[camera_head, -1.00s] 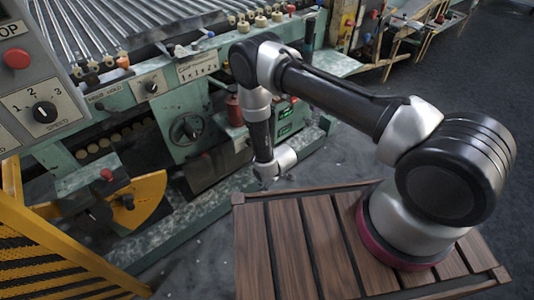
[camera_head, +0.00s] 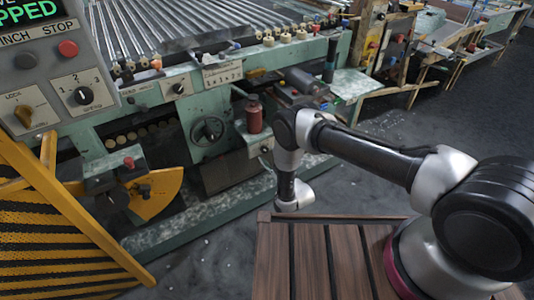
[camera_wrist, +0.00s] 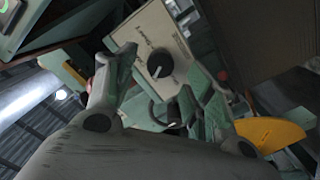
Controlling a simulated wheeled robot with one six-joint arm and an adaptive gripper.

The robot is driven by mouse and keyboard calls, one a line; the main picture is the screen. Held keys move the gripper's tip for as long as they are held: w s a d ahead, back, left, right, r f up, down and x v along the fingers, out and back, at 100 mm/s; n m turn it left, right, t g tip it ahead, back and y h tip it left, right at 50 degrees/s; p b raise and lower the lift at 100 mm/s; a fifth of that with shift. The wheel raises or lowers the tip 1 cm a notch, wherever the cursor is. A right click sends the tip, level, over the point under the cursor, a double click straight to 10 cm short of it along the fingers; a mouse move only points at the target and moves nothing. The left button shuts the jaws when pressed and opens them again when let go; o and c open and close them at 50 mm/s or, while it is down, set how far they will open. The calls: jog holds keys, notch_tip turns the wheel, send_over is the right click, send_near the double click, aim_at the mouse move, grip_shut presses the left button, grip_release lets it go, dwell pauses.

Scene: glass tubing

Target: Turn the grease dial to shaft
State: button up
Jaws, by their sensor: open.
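In the wrist view, a cream plate (camera_wrist: 142,27) carries a dark round dial (camera_wrist: 160,63) with a pale pointer. Small labels surround the dial, too blurred to read. My gripper (camera_wrist: 160,72) is open, its fingers on either side of the view of the dial, with no visible contact. In the head view, a small dark dial (camera_head: 178,88) sits on the green machine's front. I cannot tell whether it is the same dial. My arm's wrist end (camera_head: 293,194) hangs low in front of the machine; the fingers are hidden there.
A grey console (camera_head: 60,65) with a three-position knob (camera_head: 84,96) and red button (camera_head: 68,48) stands at the left. The yellow mesh guard (camera_head: 50,225) is below it. A handwheel (camera_head: 208,130) and red bottle (camera_head: 254,115) are on the machine. Open floor lies at right.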

aim_at(266, 151)
jog(key=shift+x, duration=1.65)
jog(key=c, duration=1)
jog(key=shift+c, duration=0.2)
